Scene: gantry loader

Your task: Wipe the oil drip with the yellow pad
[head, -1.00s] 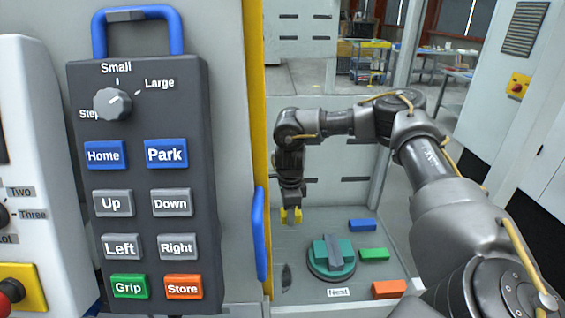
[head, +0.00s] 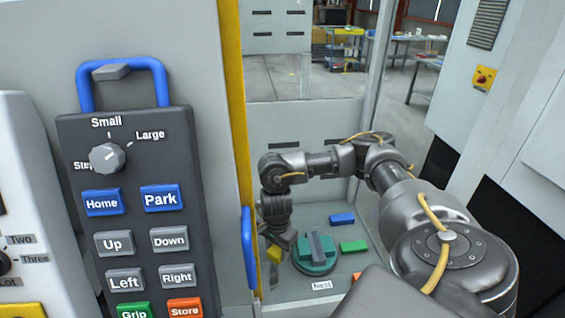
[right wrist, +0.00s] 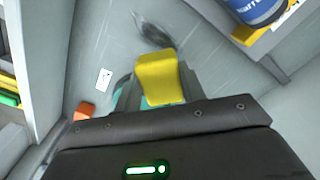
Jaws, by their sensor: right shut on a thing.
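The yellow pad (head: 275,254) is held in my right gripper (head: 279,240), low over the grey bench and just left of the round green nest piece. In the head view I cannot clearly make out the drip. My left gripper is not in view.
The green nest piece with a grey bar (head: 315,262) stands close right of the pad, behind the "Nest" label (head: 321,285). Blue (head: 342,219) and green (head: 354,247) blocks lie beyond. A button pendant (head: 135,215) and yellow post (head: 234,130) stand to the left.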

